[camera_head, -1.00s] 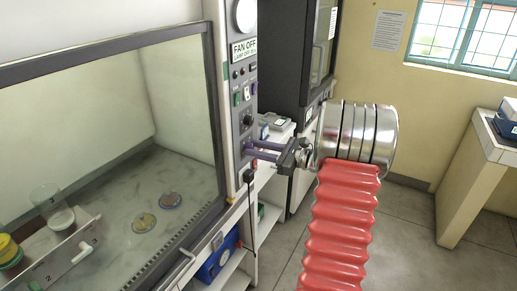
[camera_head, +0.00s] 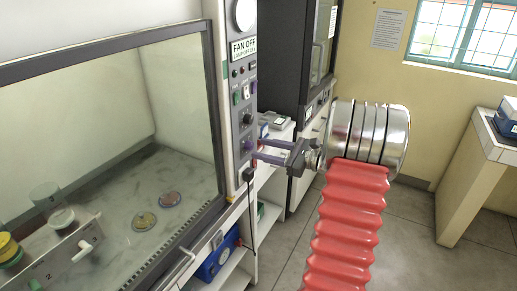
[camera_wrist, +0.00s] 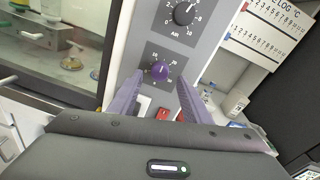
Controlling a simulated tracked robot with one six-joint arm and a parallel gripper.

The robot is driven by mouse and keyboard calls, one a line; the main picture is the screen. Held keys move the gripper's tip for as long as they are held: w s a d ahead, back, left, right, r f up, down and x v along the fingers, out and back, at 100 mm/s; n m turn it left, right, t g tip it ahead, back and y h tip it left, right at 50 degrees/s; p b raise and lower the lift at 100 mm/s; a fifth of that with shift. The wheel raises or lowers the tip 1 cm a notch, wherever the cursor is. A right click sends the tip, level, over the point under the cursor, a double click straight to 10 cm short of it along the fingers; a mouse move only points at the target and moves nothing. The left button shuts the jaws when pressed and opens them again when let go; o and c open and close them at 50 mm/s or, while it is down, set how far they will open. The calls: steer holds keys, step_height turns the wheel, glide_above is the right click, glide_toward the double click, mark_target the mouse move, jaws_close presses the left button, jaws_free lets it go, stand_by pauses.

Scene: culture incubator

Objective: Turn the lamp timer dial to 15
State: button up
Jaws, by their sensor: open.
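A purple dial (camera_wrist: 160,71) with a numbered scale sits on the grey control panel. In the wrist view its light mark seems to point up, between what look like 10 and 20; it is too small to read exactly. The dial also shows in the head view (camera_head: 247,144), partly beside my fingers. My gripper (camera_head: 258,149) is open, its two purple fingers pointing at the panel. In the wrist view the fingers of my gripper (camera_wrist: 161,82) stand to either side below the dial, with nothing between them, apparently just clear of it.
A larger black knob (camera_wrist: 183,13) is above the dial. A red switch (camera_wrist: 163,113) is below it. The glass-fronted hood (camera_head: 120,110) with dishes is to the left. A shelf (camera_head: 276,135) with small items stands behind the panel.

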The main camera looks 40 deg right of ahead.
steer(key=v, duration=1)
steer(key=shift+s, duration=0.2)
steer(key=shift+d, duration=0.15)
steer(key=s+a+f+n+g, duration=0.3)
steer(key=a+f+g, duration=0.1)
steer(key=f, duration=0.4)
steer(key=s+a+f+n+g, duration=0.1)
steer(key=s+a+n+g, duration=0.1)
steer(key=a+n+g, duration=0.35)
steer(key=s+a+f+n+g, duration=0.1)
steer(key=s+a+n+g, duration=0.15)
steer(key=a, duration=0.55)
steer(key=s+a+r+n+h, duration=0.1)
steer(key=a+r+n+h, duration=0.1)
steer(key=a+r+n, duration=0.2)
steer(key=s+a+r+n+t+h, duration=0.1)
steer(key=a+r+n, duration=0.3)
steer(key=a+n, duration=0.4)
steer(key=s+a+r+n+h, duration=0.2)
steer(key=a+n, duration=0.4)
steer(key=a, duration=0.6)
step_height(320, 180, up, 3)
steer(key=shift+s+f+t+h, duration=0.25)
steer(key=shift+s+t+h, duration=0.05)
steer(key=shift+h, duration=0.4)
